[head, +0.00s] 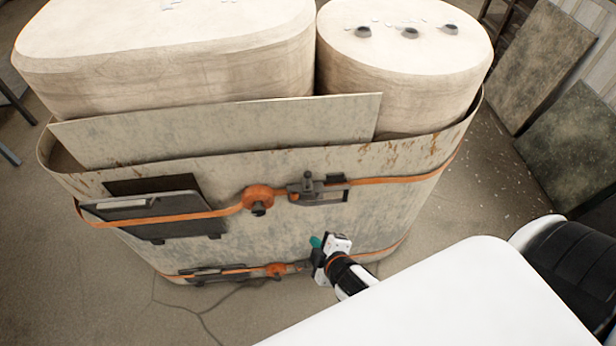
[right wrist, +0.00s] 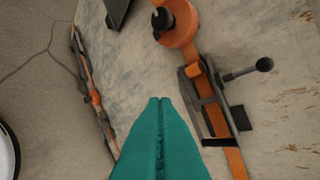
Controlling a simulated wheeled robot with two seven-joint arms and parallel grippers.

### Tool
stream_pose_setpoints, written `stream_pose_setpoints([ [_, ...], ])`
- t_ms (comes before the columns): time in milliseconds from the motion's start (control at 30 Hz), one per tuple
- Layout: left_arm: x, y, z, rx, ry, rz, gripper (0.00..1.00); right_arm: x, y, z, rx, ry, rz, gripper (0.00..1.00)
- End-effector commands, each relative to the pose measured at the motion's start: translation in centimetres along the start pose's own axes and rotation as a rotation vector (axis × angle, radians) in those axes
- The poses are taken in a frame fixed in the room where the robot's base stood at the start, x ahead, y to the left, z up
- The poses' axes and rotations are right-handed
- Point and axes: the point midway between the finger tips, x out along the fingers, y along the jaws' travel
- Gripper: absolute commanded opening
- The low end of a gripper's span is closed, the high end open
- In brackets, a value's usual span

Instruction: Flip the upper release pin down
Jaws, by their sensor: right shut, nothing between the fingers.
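The upper release pin (head: 308,177) is a small dark knobbed lever on the dark latch of the upper orange strap, on the front of a worn grey container. It points upward from the latch. In the right wrist view the pin (right wrist: 263,65) sticks out to the right of the latch, its round knob in clear view. My right gripper (head: 315,242), with teal fingers, is below the latch, between the upper and lower straps. Its fingers (right wrist: 160,100) are shut together with nothing between them and apart from the pin. My left gripper is not in view.
An orange round fitting (head: 258,198) sits on the upper strap left of the latch. A lower orange strap (head: 237,271) has its own fitting. Two large pale drums (head: 400,60) stand inside the container. Dark panels (head: 575,130) lean at the right.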

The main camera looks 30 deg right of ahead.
Motion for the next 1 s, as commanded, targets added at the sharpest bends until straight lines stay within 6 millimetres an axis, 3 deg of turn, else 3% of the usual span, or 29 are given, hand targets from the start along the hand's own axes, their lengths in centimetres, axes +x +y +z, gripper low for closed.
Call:
stream_pose_setpoints([
  [33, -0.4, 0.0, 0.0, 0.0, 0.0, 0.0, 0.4, -1.5, -2.5, 1.6, -0.028, -0.023, -0.047, 0.0],
  [100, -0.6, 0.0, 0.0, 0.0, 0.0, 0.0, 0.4, -3.0, -5.1, 3.2, -0.066, -0.044, -0.101, 0.0],
  [300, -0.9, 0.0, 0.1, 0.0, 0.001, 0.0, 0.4, -6.2, -9.6, 5.7, -0.128, -0.072, -0.199, 0.0],
  [767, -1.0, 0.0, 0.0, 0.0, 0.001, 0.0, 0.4, -6.7, -10.5, 6.2, -0.139, -0.078, -0.219, 0.0],
  [1000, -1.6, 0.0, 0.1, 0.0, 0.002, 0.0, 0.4, -4.1, -11.2, 6.5, -0.14, -0.077, -0.221, 0.0],
])
